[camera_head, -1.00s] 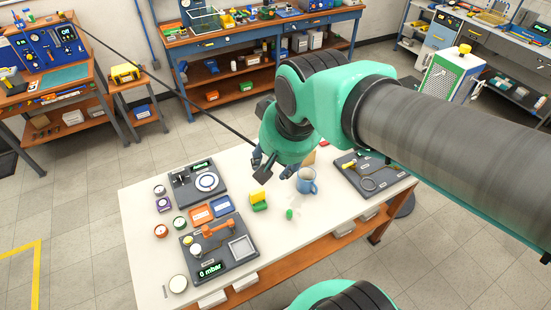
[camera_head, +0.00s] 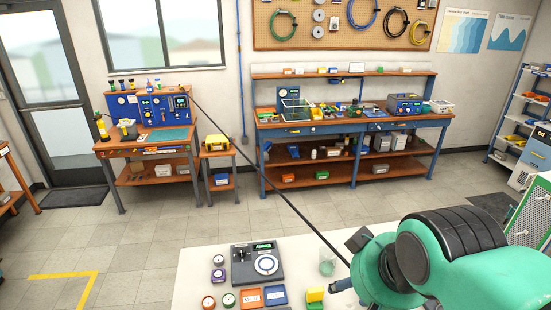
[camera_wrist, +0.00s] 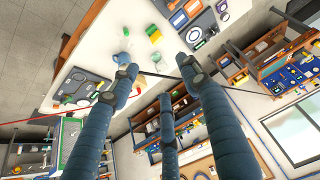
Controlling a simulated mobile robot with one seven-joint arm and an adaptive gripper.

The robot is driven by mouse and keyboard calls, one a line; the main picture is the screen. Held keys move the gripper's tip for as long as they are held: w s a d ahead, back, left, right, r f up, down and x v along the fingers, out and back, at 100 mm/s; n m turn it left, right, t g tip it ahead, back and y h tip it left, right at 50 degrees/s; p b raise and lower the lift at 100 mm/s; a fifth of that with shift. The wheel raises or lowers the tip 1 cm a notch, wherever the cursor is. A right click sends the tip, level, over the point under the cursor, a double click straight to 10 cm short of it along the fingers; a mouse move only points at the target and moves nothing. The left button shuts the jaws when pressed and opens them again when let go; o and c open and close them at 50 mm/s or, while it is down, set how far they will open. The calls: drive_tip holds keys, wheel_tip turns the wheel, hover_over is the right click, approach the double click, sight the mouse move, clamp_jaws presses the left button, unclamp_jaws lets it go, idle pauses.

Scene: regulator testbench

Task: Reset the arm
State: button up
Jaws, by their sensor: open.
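My gripper (camera_head: 350,262) is at the lower right of the head view, over the white table (camera_head: 200,280). In the wrist view my gripper (camera_wrist: 160,82) shows its three blue-grey fingers spread apart, with nothing between them. The white table (camera_wrist: 98,50) lies beyond the fingertips there. In the head view the same block (camera_head: 315,294) is left of my gripper. My arm hides the table's right part.
A dark device with a round dial (camera_head: 257,265) and several small gauges are on the table's left part. A blue workbench (camera_head: 350,122) and a small stool (camera_head: 218,152) stand against the back wall. The floor between is clear.

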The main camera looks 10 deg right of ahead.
wheel_tip(320, 180, down, 7)
drive_tip(key=b, duration=0.6)
drive_tip(key=shift+r, duration=0.15)
